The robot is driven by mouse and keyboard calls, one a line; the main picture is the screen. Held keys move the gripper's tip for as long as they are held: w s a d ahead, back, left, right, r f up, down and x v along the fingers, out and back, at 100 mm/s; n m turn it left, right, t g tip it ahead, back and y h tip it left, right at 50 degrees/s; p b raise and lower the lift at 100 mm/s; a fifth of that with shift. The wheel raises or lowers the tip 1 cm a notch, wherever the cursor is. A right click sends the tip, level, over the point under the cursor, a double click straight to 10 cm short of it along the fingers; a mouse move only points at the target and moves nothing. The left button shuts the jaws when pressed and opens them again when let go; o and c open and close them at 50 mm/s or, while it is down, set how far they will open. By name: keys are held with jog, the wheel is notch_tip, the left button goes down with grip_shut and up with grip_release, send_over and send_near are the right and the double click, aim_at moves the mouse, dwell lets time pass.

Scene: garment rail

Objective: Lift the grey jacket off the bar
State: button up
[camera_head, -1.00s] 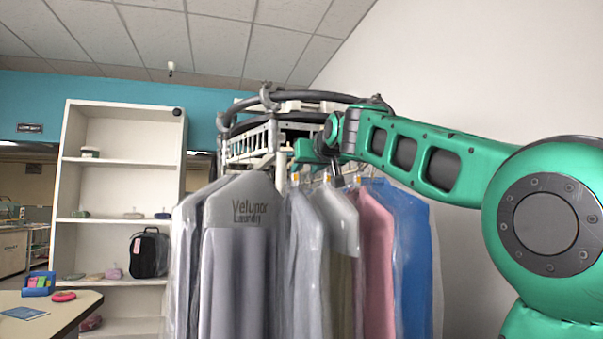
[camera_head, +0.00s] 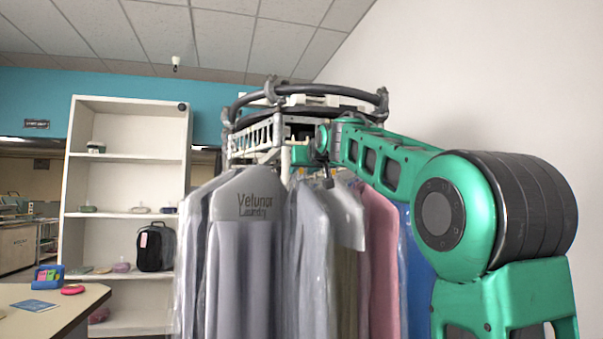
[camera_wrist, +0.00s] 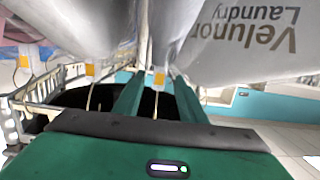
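A grey garment in a clear cover marked "Velunor Laundry" (camera_head: 240,265) hangs at the front left of the round rail. Other greyish garments (camera_head: 312,260) hang beside it, so I cannot tell for sure which is the grey jacket. The marked cover also shows upside down in the wrist view (camera_wrist: 245,45). My gripper (camera_wrist: 156,76) is among the hanger hooks by the rail, its two green fingers apart. A hook with an orange tag (camera_wrist: 159,80) shows between the fingers; contact cannot be made out. In the head view the fingertips are hidden.
The dark round rail (camera_head: 300,92) has a white lattice frame (camera_head: 255,138) below it. A pink garment (camera_head: 380,255) and a blue one (camera_head: 413,285) hang close on the right. A white shelf (camera_head: 130,158) and a table (camera_head: 85,300) stand at the left.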

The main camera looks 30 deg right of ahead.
aim_at(301, 171)
jog(key=shift+x, duration=1.95)
grip_shut()
jog(key=shift+r, duration=1.8)
jog(key=shift+s, duration=0.15)
jog(key=shift+f+v, duration=0.15)
jog(key=shift+v, duration=0.95)
jog(key=shift+f+v, duration=0.2)
jog(key=shift+v, duration=0.95)
jog(key=shift+f+v, duration=0.15)
jog(key=shift+v, duration=0.95)
